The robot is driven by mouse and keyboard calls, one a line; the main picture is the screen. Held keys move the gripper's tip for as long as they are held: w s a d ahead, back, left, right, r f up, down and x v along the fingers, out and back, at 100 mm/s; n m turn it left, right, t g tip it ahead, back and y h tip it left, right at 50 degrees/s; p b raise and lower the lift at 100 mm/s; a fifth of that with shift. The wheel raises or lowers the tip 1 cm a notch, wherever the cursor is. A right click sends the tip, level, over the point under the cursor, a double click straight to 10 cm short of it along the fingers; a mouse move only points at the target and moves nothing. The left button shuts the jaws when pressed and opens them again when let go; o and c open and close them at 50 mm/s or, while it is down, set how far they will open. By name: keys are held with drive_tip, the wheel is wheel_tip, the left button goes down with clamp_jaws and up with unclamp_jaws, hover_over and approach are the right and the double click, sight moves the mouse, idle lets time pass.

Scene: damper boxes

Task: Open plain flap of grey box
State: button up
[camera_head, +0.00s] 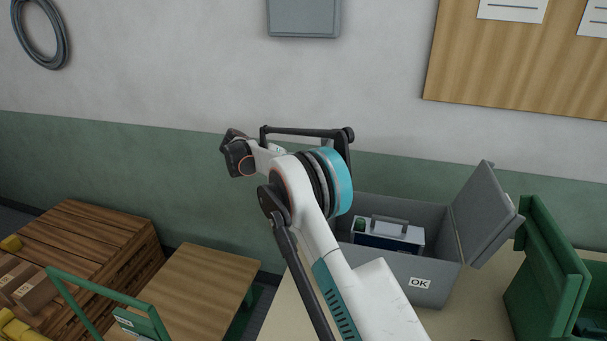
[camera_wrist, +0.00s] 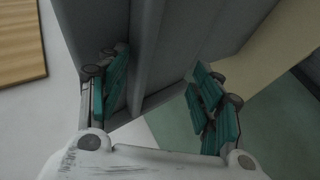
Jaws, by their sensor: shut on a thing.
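The grey box (camera_head: 395,275) stands on the table, with an "OK" label on its front wall. Its right flap (camera_head: 480,215) stands raised and leans outward, with a bit of something pale at its outer edge. The box's left side is hidden behind my arm. In the wrist view, my gripper (camera_wrist: 160,84) has its teal pads on either side of a grey panel (camera_wrist: 165,45), shut on it. This looks like a flap of the grey box; how far it is turned is unclear. My gripper's fingers are hidden in the head view.
A dark case with a handle (camera_head: 388,235) sits inside the grey box. A green box (camera_head: 548,285) stands close at the right. A wooden table (camera_head: 205,285) and pallets (camera_head: 85,240) are at the left. The wall is behind.

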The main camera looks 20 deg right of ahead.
drive_tip(key=shift+s+f, duration=0.15)
drive_tip(key=shift+f, duration=0.6)
drive_tip(key=o, duration=0.8)
drive_tip(key=shift+o, duration=1.1)
drive_tip(key=shift+a+r, duration=0.1)
drive_tip(key=shift+c, duration=0.7)
